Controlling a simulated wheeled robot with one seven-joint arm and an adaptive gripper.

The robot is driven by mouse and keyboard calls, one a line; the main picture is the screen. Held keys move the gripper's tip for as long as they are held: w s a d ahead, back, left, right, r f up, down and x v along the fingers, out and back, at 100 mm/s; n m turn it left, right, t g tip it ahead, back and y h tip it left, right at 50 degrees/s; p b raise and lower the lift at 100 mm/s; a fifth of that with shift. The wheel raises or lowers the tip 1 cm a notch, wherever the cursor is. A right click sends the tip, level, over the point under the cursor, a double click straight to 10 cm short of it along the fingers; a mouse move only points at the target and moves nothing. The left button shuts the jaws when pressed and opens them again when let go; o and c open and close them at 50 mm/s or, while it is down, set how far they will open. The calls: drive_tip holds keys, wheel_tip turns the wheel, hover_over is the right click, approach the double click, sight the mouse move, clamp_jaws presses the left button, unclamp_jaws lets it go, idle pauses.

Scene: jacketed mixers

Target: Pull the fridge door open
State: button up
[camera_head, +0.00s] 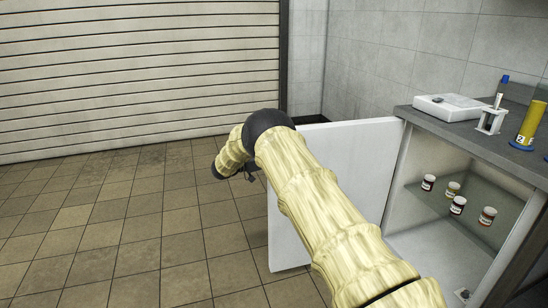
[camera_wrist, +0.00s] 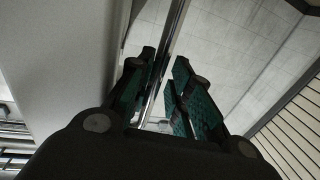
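The white fridge door (camera_head: 358,155) stands swung well open in the head view, to the left of the lit fridge interior (camera_head: 420,205). My arm crosses in front of the door and hides part of it. My gripper (camera_head: 247,172) is at the door's far left side, mostly hidden behind my wrist. In the wrist view, the fingers of my gripper (camera_wrist: 164,82) are close together with a shiny metal bar, the door handle (camera_wrist: 176,27), between them. The pale door panel (camera_wrist: 70,50) fills the left of that view.
Several small jars (camera_head: 457,206) stand on the fridge's glass shelf. The grey counter (camera_head: 445,128) above bears a white device (camera_head: 450,106), a tube rack (camera_head: 491,121) and a yellow cylinder (camera_head: 531,124). The tiled floor (camera_head: 110,225) left of the door is clear, up to a slatted shutter (camera_head: 130,75).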

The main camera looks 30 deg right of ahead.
drive_tip(key=shift+a, duration=0.1)
drive_tip(key=w+a, duration=0.1)
drive_tip(key=a, duration=1)
drive_tip(key=shift+a, duration=0.4)
